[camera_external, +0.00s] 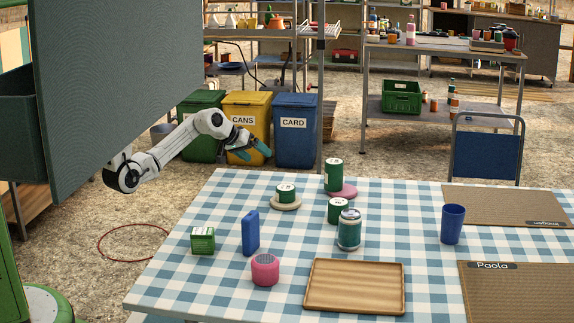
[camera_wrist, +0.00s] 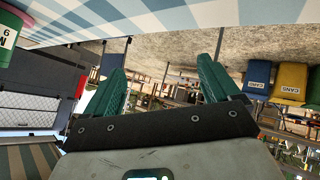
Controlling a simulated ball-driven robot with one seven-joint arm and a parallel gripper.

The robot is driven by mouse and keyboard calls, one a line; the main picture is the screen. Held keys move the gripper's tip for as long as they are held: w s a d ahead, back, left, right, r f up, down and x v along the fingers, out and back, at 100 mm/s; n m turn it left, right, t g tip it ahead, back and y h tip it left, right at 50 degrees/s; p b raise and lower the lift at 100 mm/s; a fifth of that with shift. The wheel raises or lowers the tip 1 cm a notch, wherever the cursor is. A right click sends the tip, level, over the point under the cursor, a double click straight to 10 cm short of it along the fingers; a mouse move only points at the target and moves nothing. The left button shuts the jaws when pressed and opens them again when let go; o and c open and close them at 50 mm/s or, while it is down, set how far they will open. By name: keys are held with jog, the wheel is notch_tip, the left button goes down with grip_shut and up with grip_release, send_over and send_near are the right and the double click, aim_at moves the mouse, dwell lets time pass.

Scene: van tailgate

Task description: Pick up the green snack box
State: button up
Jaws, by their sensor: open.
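A small green box with white markings (camera_external: 203,240), which looks like the green snack box, stands at the left of the checkered table (camera_external: 190,292). My gripper (camera_external: 254,152) is in the air beyond the table's far edge, above and behind the box and well apart from it. Its teal fingers are spread with nothing between them. In the wrist view my gripper (camera_wrist: 165,78) also shows open and empty. I cannot make out the green box in the wrist view.
A blue box (camera_external: 250,232) and a pink speaker-like object (camera_external: 265,270) stand close to the green box. Green tins (camera_external: 338,209), a jar (camera_external: 349,230), a wooden tray (camera_external: 354,286) and a blue cup (camera_external: 452,224) share the table. A grey panel (camera_external: 115,80) hangs at left.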

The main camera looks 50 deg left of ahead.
jog(key=s+d+r+n+h+p, duration=0.1)
jog(key=s+d+r+h+p, duration=0.15)
jog(key=d+r, duration=0.55)
jog(key=s+d+r+h+p, duration=0.2)
jog(key=s+d+r+p, duration=0.15)
jog(key=d, duration=0.95)
jog(key=s+d+r+n+h+p, duration=0.1)
jog(key=s+d+r+h+p, duration=0.3)
jog(key=d, duration=0.6)
jog(key=n+g+y+p, duration=0.3)
jog(key=g+y+p, duration=0.1)
jog(key=g+y, duration=0.55)
send_over(202, 231)
notch_tip(202, 231, down, 11)
jog(key=shift+w+f, duration=0.15)
jog(key=shift+f, duration=2.9)
jog(key=shift+c, duration=0.2)
